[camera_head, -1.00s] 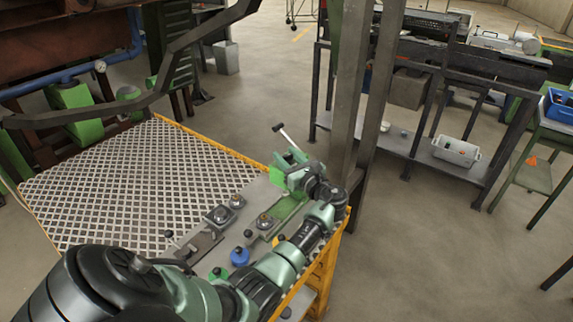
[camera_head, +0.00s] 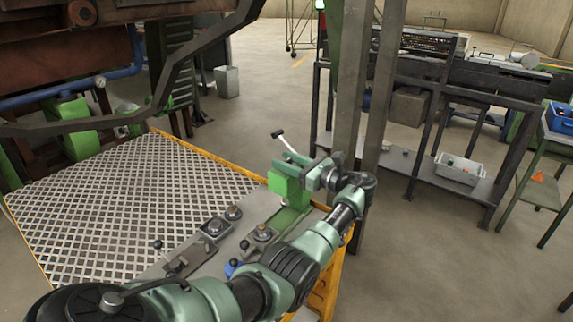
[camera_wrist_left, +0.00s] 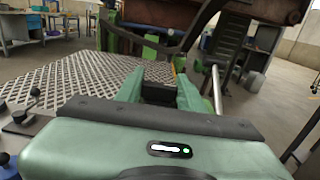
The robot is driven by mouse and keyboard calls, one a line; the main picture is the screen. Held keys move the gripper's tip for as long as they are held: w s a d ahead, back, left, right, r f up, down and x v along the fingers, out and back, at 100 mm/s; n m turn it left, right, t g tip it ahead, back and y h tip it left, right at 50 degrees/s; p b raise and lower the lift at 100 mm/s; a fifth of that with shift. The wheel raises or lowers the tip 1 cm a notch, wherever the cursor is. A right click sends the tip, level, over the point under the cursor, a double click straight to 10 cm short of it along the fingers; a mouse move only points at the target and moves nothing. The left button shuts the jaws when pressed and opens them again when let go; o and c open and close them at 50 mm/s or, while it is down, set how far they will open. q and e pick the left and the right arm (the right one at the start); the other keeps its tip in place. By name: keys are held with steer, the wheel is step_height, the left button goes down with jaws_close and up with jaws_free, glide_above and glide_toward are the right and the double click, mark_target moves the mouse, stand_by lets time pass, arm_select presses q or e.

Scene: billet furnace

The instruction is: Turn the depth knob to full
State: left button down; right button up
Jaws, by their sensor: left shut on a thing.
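My left gripper (camera_head: 311,172) is at the far right end of the grey control panel (camera_head: 208,262), beside a bright green block (camera_head: 287,190). In the left wrist view its two green fingers (camera_wrist_left: 160,90) are closed on a dark block-like part (camera_wrist_left: 160,93). I cannot tell whether that part is the depth knob. A pale lever with a black tip (camera_head: 277,133) rises next to the gripper; its rod (camera_wrist_left: 215,90) shows right of the fingers in the wrist view. Round dark knobs (camera_head: 233,213) sit on the panel. My right gripper is not in view.
A diamond-mesh platform (camera_head: 120,190) with a yellow edge lies left of the panel. A dark upright post (camera_head: 372,100) stands close behind the gripper. A black rack (camera_head: 440,165) and a grey bin (camera_head: 458,170) are farther right. A small black-tipped lever (camera_wrist_left: 33,92) stands on the panel.

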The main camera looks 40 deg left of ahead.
mark_target(288, 162)
arm_select(q)
steer(key=shift+r, duration=0.1)
steer(key=c, duration=0.9)
jaws_free()
steer(key=d, duration=0.2)
steer(key=d+b, duration=0.1)
steer(key=d, duration=0.1)
steer(key=w+d, duration=0.1)
steer(key=d, duration=0.1)
steer(key=shift+d, duration=0.8)
steer(key=shift+d, duration=0.15)
